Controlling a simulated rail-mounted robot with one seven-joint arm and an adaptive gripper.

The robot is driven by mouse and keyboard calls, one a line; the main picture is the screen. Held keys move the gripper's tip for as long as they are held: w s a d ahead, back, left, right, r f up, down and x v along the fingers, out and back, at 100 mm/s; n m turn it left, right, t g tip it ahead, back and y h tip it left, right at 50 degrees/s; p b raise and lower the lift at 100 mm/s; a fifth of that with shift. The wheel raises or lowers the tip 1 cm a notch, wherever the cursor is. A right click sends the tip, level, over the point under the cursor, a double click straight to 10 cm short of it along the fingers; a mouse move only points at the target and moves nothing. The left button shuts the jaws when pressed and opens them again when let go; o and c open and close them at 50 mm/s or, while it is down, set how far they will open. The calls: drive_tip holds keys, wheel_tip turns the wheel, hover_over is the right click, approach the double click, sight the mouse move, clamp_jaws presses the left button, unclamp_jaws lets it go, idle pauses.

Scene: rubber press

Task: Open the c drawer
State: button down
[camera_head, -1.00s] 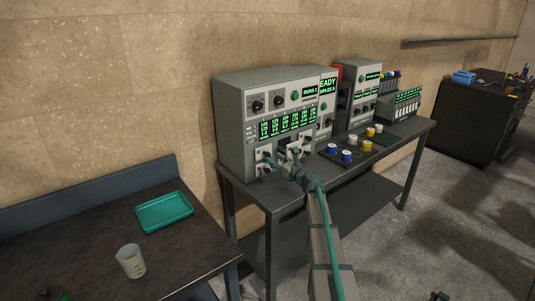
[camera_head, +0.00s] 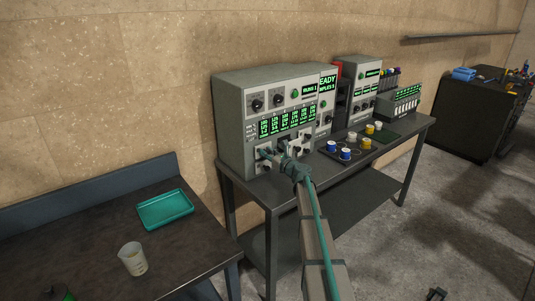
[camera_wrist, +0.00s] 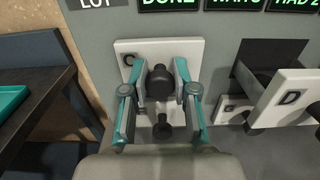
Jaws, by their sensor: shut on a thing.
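The c drawer (camera_wrist: 193,51) is a white front plate marked "C" in the wrist view, with a black round knob (camera_wrist: 160,82) in its middle. My gripper (camera_wrist: 160,88) has its teal-edged fingers on either side of this knob and is shut on it. The plate faces me squarely; I cannot tell how far it stands out from the grey machine face. In the head view my gripper (camera_head: 275,156) is at the lower front of the grey press machine (camera_head: 232,135), and it hides much of the drawer area.
To the right, the D drawer (camera_wrist: 290,95) stands out from the machine with a dark opening behind it. A second black knob (camera_wrist: 163,128) is below the C knob. A table at left holds a teal tray (camera_head: 165,209) and a beaker (camera_head: 132,258).

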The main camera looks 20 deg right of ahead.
drive_tip(key=b+v, duration=0.1)
drive_tip(key=v, duration=0.3)
drive_tip(key=shift+s, duration=0.15)
drive_tip(key=c, duration=0.9)
unclamp_jaws()
drive_tip(key=v, duration=1.2)
drive_tip(key=shift+d, duration=0.1)
